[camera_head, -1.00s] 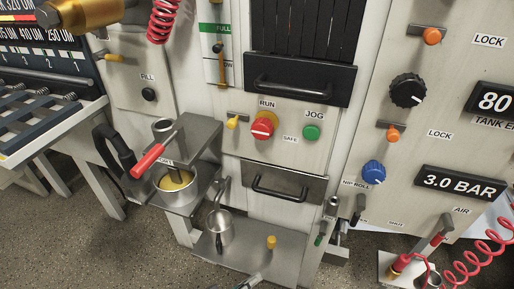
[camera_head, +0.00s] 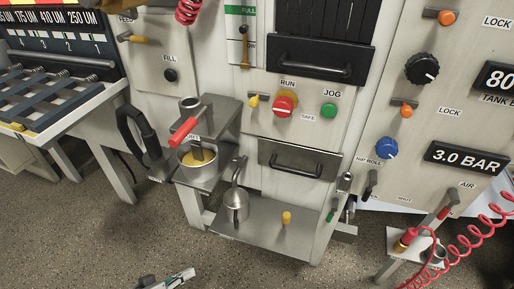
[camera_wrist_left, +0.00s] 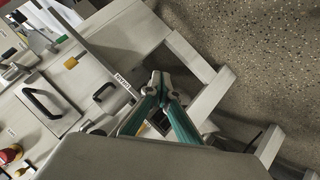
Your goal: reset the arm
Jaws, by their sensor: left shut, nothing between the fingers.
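My left gripper (camera_head: 168,280) shows only in part at the bottom edge of the head view, as a white and dark piece with teal marks above the floor. In the left wrist view my left gripper (camera_wrist_left: 160,82) has its teal fingers drawn together at the tips, shut and empty. It is apart from the machine in the head view. My right gripper is in neither view.
The machine front carries a red knob (camera_head: 284,106), a green button (camera_head: 328,110) and a black drawer handle (camera_head: 297,162). A lower shelf (camera_head: 262,222) holds a metal ladle-like cup (camera_head: 236,206). A red coiled hose (camera_head: 470,252) hangs at the right. Speckled floor (camera_head: 80,235) lies open at lower left.

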